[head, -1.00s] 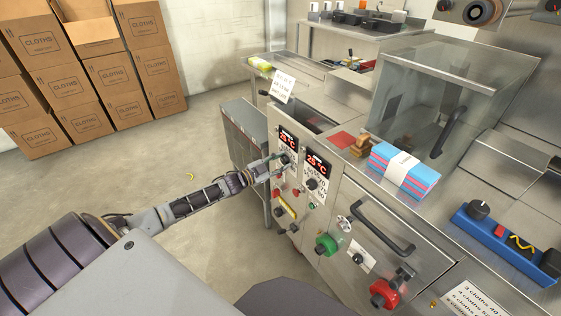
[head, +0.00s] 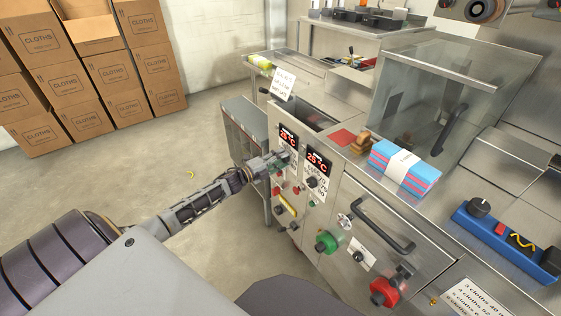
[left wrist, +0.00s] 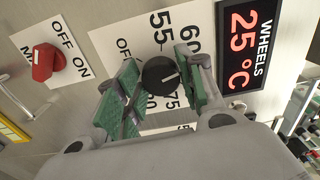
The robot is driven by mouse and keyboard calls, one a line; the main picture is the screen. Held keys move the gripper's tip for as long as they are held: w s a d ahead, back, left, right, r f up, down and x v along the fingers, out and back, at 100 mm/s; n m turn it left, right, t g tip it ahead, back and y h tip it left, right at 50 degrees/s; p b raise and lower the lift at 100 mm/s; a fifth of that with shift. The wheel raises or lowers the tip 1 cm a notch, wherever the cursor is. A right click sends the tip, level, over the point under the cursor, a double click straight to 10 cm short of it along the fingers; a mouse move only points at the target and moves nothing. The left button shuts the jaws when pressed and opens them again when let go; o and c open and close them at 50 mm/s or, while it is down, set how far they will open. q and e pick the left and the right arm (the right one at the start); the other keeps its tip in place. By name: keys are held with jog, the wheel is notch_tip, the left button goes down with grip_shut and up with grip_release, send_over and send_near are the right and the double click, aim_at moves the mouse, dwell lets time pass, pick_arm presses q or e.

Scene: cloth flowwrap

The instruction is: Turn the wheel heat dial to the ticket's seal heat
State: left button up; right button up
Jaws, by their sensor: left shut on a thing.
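The wheel heat dial (left wrist: 160,75) is a black round knob with a white pointer line, on a white printed scale with OFF, 55, 60 and 75 readable. Its pointer slants to the right in the left wrist view; the exact mark is unclear. The wheels display (left wrist: 243,45) beside it reads 25 °C and also shows in the head view (head: 288,138). My left gripper (left wrist: 160,80) is shut on the dial, a green pad on each side. The gripper (head: 284,157) covers the dial in the head view. A white ticket (head: 284,85) stands on the machine; its writing is too small to read.
A second display (head: 318,163) reads about 25 °C, with its own black dial (head: 312,182) close to my gripper's right. A red OFF/ON knob (left wrist: 43,62) sits left of the dial. Green (head: 326,242) and red (head: 382,292) knobs and a door handle (head: 380,225) stick out lower down.

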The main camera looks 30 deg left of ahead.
pick_arm(q)
jog(key=shift+d+m+b, duration=0.1)
jog(key=shift+m+b, duration=0.5)
jog(key=shift+m, duration=1.3)
pick_arm(e)
jog(key=shift+w+a+r, duration=1)
jog(key=shift+w+r, duration=0.2)
jog(key=shift+r, duration=0.1)
pick_arm(q)
jog(key=shift+f, duration=0.1)
jog(key=o, duration=1)
jog(key=shift+s, duration=0.1)
jog(key=shift+v, duration=5.9)
jog(key=shift+n, duration=0.3)
